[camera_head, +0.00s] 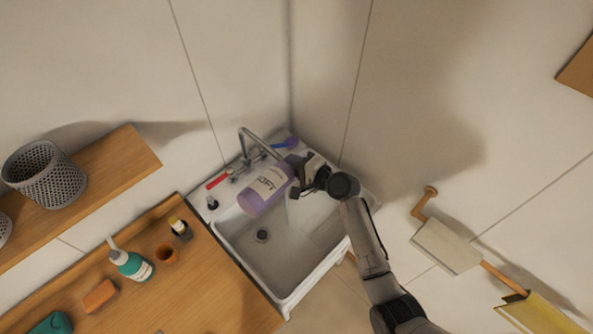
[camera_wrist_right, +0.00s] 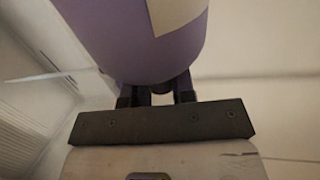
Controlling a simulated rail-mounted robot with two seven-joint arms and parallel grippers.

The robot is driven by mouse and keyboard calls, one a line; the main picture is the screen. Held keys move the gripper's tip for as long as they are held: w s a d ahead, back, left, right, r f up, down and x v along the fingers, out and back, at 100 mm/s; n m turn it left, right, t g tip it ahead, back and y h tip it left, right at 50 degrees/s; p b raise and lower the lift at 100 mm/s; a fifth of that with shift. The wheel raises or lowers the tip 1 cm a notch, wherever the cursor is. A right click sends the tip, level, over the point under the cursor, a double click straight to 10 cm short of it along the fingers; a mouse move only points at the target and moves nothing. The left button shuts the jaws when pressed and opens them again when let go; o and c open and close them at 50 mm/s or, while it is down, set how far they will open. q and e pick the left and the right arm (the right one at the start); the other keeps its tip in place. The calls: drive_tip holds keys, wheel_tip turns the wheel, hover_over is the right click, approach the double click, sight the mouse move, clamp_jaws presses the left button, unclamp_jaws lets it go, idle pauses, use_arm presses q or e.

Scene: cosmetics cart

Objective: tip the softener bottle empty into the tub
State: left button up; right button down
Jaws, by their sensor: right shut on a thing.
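The softener bottle (camera_head: 264,191) is purple with a pale label. It is tilted over the white tub (camera_head: 294,298), its base toward the lower left and its other end toward the upper right near the tap. My right gripper (camera_head: 303,174) is shut on the bottle from its right side. In the right wrist view the bottle (camera_wrist_right: 130,40) fills the top, with the gripper fingers (camera_wrist_right: 158,92) against it. My left gripper is not in view.
A tap (camera_head: 255,140) stands at the tub's back edge, close to the bottle. A red toothbrush-like item (camera_head: 216,180) lies on the rim.

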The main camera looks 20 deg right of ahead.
sight(274, 190)
drive_tip(key=n+b, duration=0.1)
drive_tip(key=a+n+b, duration=0.1)
drive_tip(key=n+b, duration=0.1)
drive_tip(key=s+f+n+t+h+b, duration=0.1)
drive_tip(key=b, duration=0.1)
drive_tip(key=shift+a+n, duration=0.3)
drive_tip(key=shift+n+h, duration=0.3)
drive_tip(key=shift+n, duration=0.6)
drive_tip(key=shift+s+f+n+t+b, duration=0.1)
drive_tip(key=shift+f+n+t+b, duration=0.15)
drive_tip(key=shift+n, duration=0.65)
drive_tip(key=shift+a+r+n+t+h, duration=0.1)
drive_tip(key=shift+a+n+t+h, duration=0.15)
drive_tip(key=shift+n, duration=0.65)
drive_tip(key=a+n, duration=0.1)
drive_tip(key=s+a+n, duration=0.1)
drive_tip(key=s+a+n+t+p, duration=0.1)
drive_tip(key=n, duration=0.1)
drive_tip(key=shift+s+a+f, duration=0.1)
drive_tip(key=shift+a+f, duration=0.1)
drive_tip(key=shift+f, duration=0.05)
drive_tip(key=shift+s+a+f+n+t, duration=0.1)
drive_tip(key=shift+s+a+n+t, duration=0.15)
drive_tip(key=shift+a+n, duration=0.4)
drive_tip(key=shift+s+a+f+n+t, duration=0.15)
drive_tip(key=shift+s+a+n, duration=0.2)
drive_tip(key=shift+n, duration=0.5)
